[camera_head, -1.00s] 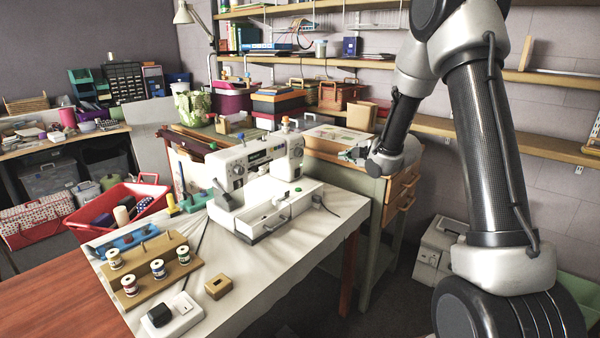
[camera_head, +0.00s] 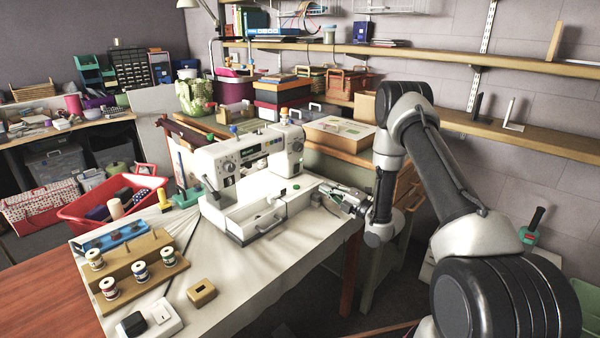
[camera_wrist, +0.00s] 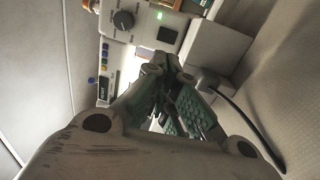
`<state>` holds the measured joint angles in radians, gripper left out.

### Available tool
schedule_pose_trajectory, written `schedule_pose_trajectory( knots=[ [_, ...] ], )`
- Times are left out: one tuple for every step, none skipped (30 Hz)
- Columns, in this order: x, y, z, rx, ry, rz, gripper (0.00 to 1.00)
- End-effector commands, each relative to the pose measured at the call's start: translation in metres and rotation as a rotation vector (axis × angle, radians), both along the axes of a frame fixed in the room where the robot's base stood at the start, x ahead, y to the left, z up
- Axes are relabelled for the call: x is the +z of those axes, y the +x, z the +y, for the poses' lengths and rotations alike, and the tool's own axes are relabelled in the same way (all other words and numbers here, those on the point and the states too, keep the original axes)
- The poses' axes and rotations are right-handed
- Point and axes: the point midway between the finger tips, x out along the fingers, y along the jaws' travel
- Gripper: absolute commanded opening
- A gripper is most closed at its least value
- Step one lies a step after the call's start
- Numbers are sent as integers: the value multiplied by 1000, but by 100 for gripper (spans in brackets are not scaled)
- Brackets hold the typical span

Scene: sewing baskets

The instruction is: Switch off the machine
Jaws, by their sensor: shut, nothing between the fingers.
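The white sewing machine (camera_head: 228,160) stands on the light table with its bed towards the front right. In the wrist view its panel shows a black dial (camera_wrist: 123,20), a small lit green light (camera_wrist: 160,16) and a dark square (camera_wrist: 168,36), which may be a switch. My gripper (camera_head: 322,190) is at the right end of the machine, low beside the bed. In the wrist view my gripper (camera_wrist: 172,58) has its fingertips together and empty, just below the dark square in the picture. I cannot tell whether they touch the machine.
A dark cord with a plug (camera_wrist: 207,80) enters the machine's end close to my fingers. A wooden spool rack (camera_head: 135,270), a small wooden block (camera_head: 201,292) and a white socket box (camera_head: 160,318) are at the table's front left. A drawer cabinet (camera_head: 408,185) stands behind my arm.

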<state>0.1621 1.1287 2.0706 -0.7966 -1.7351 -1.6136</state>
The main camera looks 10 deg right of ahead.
Motion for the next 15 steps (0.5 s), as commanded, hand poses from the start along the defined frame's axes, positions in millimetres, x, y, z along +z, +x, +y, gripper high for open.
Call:
schedule_pose_trajectory(
  knots=[
    [0,0,0,0,0,0,0],
    [0,0,0,0,0,0,0],
    [0,1,1,0,-1,1,0],
    [0,1,1,1,-1,1,0],
    [1,3,2,1,-1,1,0],
    [1,5,5,2,-1,1,0],
    [1,7,7,3,-1,1,0],
    [2,11,9,3,-1,1,0],
    [3,15,12,3,-1,-1,0],
    [3,19,15,3,-1,-1,0],
    [4,24,19,4,-1,-2,0],
    [5,30,24,4,-1,-1,0],
    [6,36,27,4,-1,-1,0],
    [7,41,32,4,-1,-2,0],
    [8,48,37,4,-1,-1,0]
  ],
)
